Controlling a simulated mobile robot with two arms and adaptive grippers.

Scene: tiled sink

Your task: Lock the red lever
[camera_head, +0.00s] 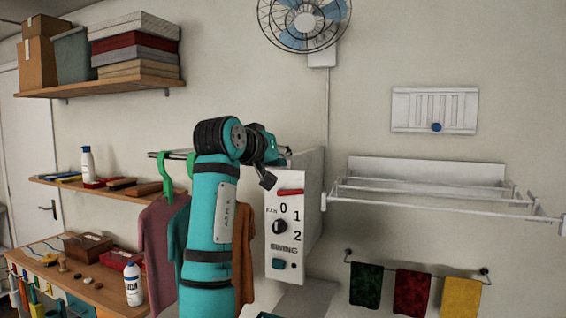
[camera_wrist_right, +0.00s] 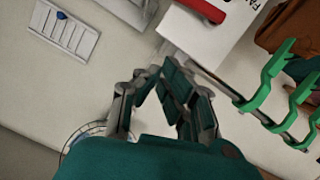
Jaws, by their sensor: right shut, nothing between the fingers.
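The red lever (camera_head: 290,192) is a short bar lying roughly level near the top of the front of a white control box (camera_head: 280,262), above the numerals 0, 1 and 2. In the right wrist view the red lever (camera_wrist_right: 204,9) shows at the top edge, partly cut off. My right gripper (camera_head: 267,180) is just above and left of the lever in the head view, with its fingers pointing down. In the wrist view its fingertips (camera_wrist_right: 166,68) come together with nothing between them, apart from the lever. My left gripper is not in view.
The box also has a black knob (camera_head: 279,227) and a teal button (camera_head: 278,264). Green hangers (camera_head: 165,178) with clothes hang left of it. A white folding rack (camera_head: 430,185) sticks out from the wall at right. A fan (camera_head: 304,22) is above.

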